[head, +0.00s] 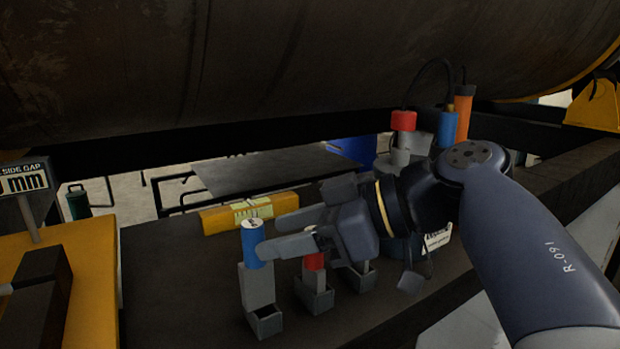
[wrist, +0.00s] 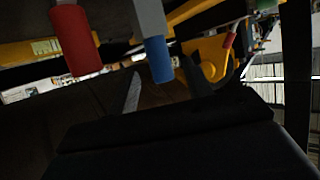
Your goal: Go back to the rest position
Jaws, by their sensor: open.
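My gripper (head: 270,236) is open, its two fingers pointing left, with the fingertips close to a blue cylinder (head: 251,243). The blue cylinder has a pale top and stands upright in a grey holder (head: 258,287). One fingertip overlaps its right edge in the head view; I cannot tell whether they touch. In the wrist view the fingers (wrist: 170,88) are spread, with a blue cylinder (wrist: 158,60) showing between them and a red cylinder (wrist: 75,40) to the left. My arm reaches in from the right, bent and extended over the dark bench, so it is not folded up.
A red-topped piece (head: 314,262) in a grey holder sits just under my gripper. A yellow level-like bar (head: 250,211) lies behind. Red, blue and orange fittings with a cable stand behind my wrist. A large dark cylinder (head: 300,60) hangs overhead. A sign (head: 25,183) stands left.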

